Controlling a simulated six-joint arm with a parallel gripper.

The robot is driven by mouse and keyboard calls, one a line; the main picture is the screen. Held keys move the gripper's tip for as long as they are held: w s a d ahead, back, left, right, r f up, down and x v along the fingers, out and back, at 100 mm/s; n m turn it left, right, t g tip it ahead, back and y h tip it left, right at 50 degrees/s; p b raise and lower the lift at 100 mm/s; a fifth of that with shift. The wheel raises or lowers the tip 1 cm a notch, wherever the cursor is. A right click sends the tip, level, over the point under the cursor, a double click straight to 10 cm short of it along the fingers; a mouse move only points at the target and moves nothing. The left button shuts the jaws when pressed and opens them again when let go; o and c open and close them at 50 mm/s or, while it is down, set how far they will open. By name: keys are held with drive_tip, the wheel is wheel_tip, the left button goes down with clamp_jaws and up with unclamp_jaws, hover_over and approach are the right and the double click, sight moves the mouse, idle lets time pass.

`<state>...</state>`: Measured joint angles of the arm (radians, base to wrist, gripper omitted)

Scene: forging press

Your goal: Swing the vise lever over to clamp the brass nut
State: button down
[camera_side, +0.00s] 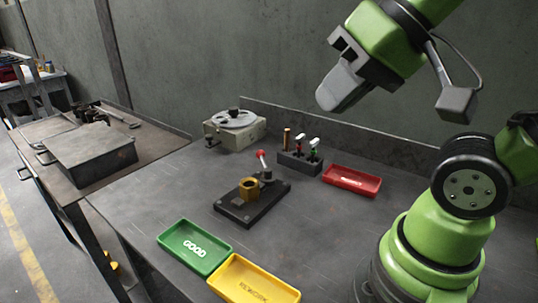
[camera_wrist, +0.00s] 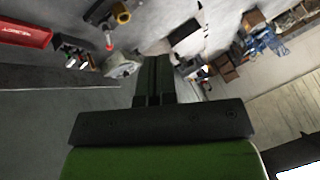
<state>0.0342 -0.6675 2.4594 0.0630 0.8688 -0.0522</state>
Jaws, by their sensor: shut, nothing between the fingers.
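The vise (camera_side: 237,205) is a dark flat block on the middle of the bench. A brass nut (camera_side: 249,188) sits on it, and also shows in the wrist view (camera_wrist: 122,17). The vise lever (camera_side: 262,158) has a red knob and stands up at the back right of the nut, leaning slightly; its red knob also shows in the wrist view (camera_wrist: 109,47). I cannot tell from here how tightly the nut is held. My gripper (camera_side: 326,97) is shut and empty, high above the back right of the bench, well apart from the vise. It also shows in the wrist view (camera_wrist: 153,60).
A green GOOD tray (camera_side: 172,240) and a yellow tray (camera_side: 230,290) lie at the front. A red tray (camera_side: 352,191) and a tool rack (camera_side: 290,162) stand right of the vise. A round grey device (camera_side: 213,130) is behind. The bench left of the vise is clear.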

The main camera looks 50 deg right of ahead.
drive_tip(key=w+d+f+m, duration=0.1)
drive_tip(key=w+d+f, duration=0.1)
drive_tip(key=w+d, duration=0.35)
drive_tip(key=w+d+f+m, duration=0.1)
drive_tip(key=w+d, duration=0.1)
drive_tip(key=w, duration=0.7)
drive_tip(key=w+d+f+m+h, duration=0.1)
drive_tip(key=w+d+f+m, duration=0.1)
drive_tip(key=d+f, duration=0.5)
drive_tip(key=w+d+f+m+h, duration=0.2)
drive_tip(key=w+d+f, duration=0.1)
drive_tip(key=d+f, duration=0.4)
drive_tip(key=shift+w+d+f, duration=0.25)
drive_tip(key=shift+w+d, duration=0.1)
drive_tip(key=shift+d, duration=0.25)
drive_tip(key=x, duration=1)
drive_tip(key=shift+a, duration=0.1)
drive_tip(key=shift+w+a+n+y, duration=0.15)
drive_tip(key=shift+n+y, duration=0.15)
drive_tip(key=shift+n, duration=0.1)
